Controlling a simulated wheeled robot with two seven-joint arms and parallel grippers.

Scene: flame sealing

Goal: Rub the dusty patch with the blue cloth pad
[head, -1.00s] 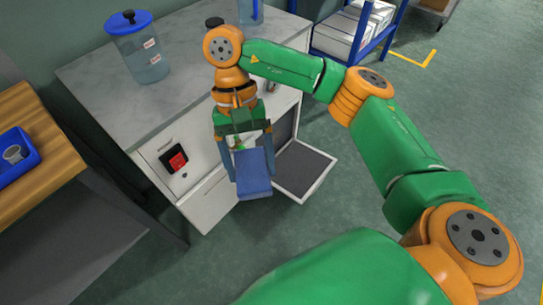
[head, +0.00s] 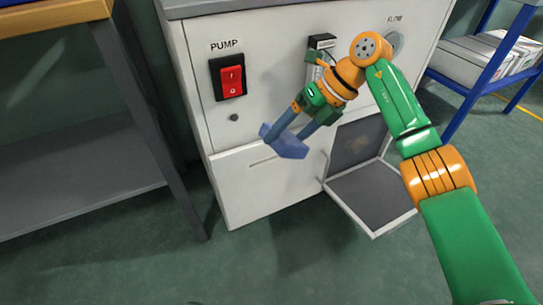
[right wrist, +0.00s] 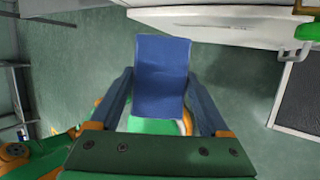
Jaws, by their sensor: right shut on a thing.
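The blue cloth pad (head: 284,141) is held between the fingers of my right gripper (head: 300,125), in front of the white cabinet's face. In the right wrist view the pad (right wrist: 161,75) sits between both blue-grey fingers. A brownish, dusty-looking patch (head: 357,146) shows on the dark panel inside the cabinet's low opening, right of the pad. The pad is apart from this patch. My left gripper is out of view.
A hinged door (head: 372,197) hangs open below the opening and juts outward. The cabinet (head: 262,190) carries a red pump switch (head: 231,78). A grey-legged table (head: 130,100) stands left and a blue rack (head: 485,55) right.

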